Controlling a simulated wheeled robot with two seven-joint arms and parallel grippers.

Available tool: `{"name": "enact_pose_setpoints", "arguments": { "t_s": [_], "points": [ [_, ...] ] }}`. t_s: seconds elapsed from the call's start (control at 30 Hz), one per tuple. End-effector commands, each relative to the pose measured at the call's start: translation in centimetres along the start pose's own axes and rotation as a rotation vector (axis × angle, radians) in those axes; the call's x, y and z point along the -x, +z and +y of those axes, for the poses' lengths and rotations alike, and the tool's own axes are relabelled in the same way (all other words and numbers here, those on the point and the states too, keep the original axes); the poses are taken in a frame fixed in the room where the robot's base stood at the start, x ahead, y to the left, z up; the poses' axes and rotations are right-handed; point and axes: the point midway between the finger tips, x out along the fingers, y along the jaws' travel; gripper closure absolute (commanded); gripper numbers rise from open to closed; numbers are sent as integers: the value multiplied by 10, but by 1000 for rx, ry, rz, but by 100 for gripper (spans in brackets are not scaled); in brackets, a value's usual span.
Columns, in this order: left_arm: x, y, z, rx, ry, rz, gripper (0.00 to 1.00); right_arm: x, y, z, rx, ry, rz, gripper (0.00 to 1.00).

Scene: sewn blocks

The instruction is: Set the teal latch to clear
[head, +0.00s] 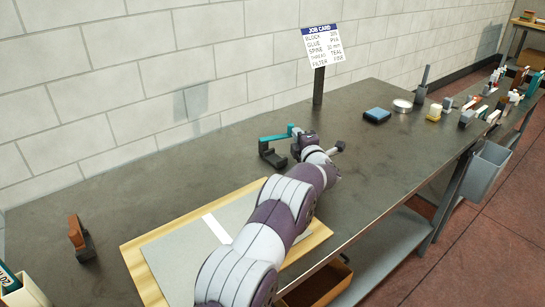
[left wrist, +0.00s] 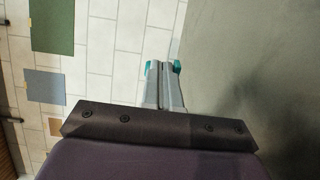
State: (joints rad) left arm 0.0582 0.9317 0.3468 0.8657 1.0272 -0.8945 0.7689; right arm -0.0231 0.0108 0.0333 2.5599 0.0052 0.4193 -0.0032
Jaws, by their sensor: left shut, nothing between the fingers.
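The teal latch (head: 273,137) is a flat teal bar on a dark bracket (head: 270,155), standing on the grey bench near the wall. The bar runs level from the bracket toward my left gripper (head: 297,133), which is right at its right end. In the left wrist view, my left gripper (left wrist: 165,88) has its grey fingers together with nothing between them. Teal (left wrist: 177,66) shows on both sides of the fingertips; I cannot tell whether they touch it. My gripper hides part of the latch's right end. My right gripper is not in view.
A job card (head: 322,45) stands on a post behind the latch. A blue block (head: 377,115) and a round tin (head: 402,105) lie to the right. A board with a grey sheet (head: 165,255) lies under my arm. A brown piece on a dark stand (head: 77,235) is at the left.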

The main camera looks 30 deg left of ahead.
Motion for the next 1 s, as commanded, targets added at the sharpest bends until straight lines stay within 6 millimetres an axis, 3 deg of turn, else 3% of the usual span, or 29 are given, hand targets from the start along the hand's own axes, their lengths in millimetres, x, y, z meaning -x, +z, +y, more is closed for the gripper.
{"name": "enact_pose_setpoints", "arguments": {
  "t_s": [0.3,1.0],
  "points": [
    [-8,0,-1,0,0,0,100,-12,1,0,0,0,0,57],
    [-11,0,4,2,7,0,100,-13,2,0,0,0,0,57]
  ]
}}
